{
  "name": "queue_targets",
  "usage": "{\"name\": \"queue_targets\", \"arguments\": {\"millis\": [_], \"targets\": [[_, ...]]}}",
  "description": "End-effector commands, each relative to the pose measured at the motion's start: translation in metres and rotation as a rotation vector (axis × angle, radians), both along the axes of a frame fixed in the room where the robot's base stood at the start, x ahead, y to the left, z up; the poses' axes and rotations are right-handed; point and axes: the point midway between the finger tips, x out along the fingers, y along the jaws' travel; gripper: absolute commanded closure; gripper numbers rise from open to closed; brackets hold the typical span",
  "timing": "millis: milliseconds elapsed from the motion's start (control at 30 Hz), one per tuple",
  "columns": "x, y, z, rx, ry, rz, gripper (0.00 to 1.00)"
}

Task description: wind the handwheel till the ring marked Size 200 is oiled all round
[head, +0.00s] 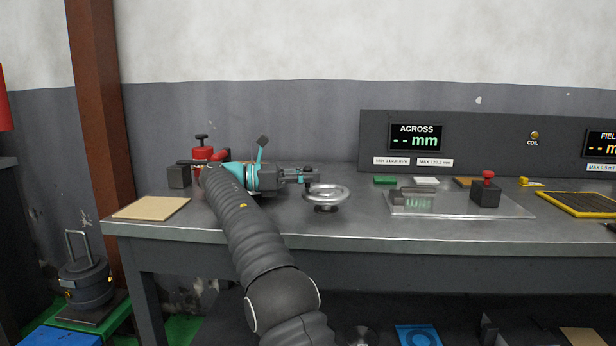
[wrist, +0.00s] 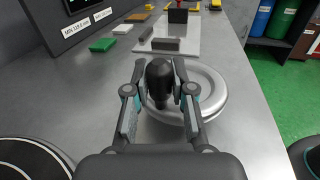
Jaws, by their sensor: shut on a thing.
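The silver handwheel (head: 326,194) stands on the metal bench, in the middle of the head view. In the wrist view its bright round rim (wrist: 212,92) lies beneath and to the right of my fingers. My gripper (head: 304,175) reaches in from the left, over the wheel's left side. In the wrist view my gripper (wrist: 160,88) is shut on the wheel's dark upright knob (wrist: 159,76), one finger on each side. I cannot make out a ring marked Size 200 or any oil on it in either view; my arm hides part of the bench.
A clear plate (head: 455,207) with a red-topped dark block (head: 486,190) lies right of the wheel. A grey panel with an ACROSS display (head: 416,137) stands behind. A red device (head: 202,153) and dark block (head: 179,176) stand left, near a tan board (head: 152,208).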

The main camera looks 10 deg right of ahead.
Motion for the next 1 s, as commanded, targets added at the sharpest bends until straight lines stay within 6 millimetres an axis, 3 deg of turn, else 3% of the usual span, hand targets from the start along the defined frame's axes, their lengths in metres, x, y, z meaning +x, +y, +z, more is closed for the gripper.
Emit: {"name": "queue_targets", "arguments": {"millis": [167, 200, 300, 1000], "targets": [[0.0, -0.0002, -0.0001, 0.0, 0.001, 0.0, 1.0], [0.0, -0.0002, -0.0001, 0.0, 0.0, 0.0, 0.69], [0.0, -0.0002, -0.0002, 0.0, 0.0, 0.0, 0.51], [-0.0043, 0.0021, 0.0013, 0.0, 0.001, 0.084, 0.51]]}}
